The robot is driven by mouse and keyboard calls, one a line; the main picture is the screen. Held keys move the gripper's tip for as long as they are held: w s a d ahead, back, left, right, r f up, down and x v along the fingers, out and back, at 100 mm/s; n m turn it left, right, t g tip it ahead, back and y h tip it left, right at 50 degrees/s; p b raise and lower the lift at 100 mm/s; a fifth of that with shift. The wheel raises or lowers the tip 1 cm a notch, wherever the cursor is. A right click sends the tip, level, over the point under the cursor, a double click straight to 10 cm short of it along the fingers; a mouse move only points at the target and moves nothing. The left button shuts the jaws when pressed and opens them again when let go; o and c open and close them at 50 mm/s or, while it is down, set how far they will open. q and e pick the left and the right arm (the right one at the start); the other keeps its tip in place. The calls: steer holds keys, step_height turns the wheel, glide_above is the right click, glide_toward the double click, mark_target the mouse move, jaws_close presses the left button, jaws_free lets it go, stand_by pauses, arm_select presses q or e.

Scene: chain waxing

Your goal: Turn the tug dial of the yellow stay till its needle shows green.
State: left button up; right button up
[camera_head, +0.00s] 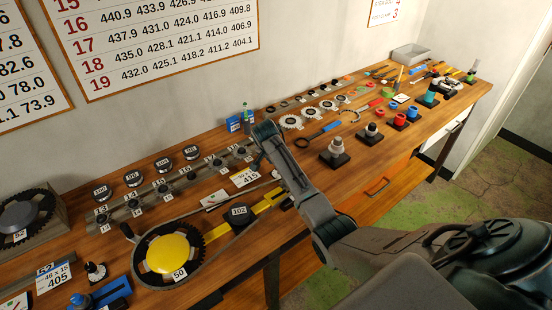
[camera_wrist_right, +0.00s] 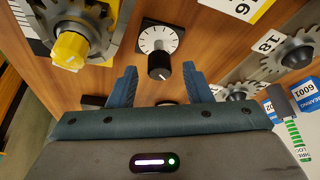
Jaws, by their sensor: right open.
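The yellow stay (camera_head: 268,204) lies on the bench, running right from the big chainring with a yellow disc (camera_head: 172,253). My right arm covers its right end in the head view. In the right wrist view, a round white-faced dial (camera_wrist_right: 152,33) with ticks and a black knob (camera_wrist_right: 160,65) sits ahead of my right gripper (camera_wrist_right: 162,82). The gripper is open, its blue fingers apart, with the knob between and just beyond the tips. No needle on green can be made out. A yellow knob (camera_wrist_right: 70,48) beside a toothed cog stands to the left. My left gripper is not in view.
Cogs (camera_wrist_right: 290,57) on a rail and blue bearing boxes (camera_wrist_right: 280,103) lie right of my gripper in the wrist view. In the head view, a black box labelled 102 (camera_head: 239,212) sits by the stay. Small parts and tools crowd the far bench.

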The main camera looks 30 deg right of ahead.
steer(key=b+v, duration=0.3)
steer(key=v, duration=0.7)
steer(key=shift+r+b, duration=0.25)
steer(key=shift+b, duration=0.1)
steer(key=shift+a+f, duration=0.1)
steer(key=shift+f, duration=0.05)
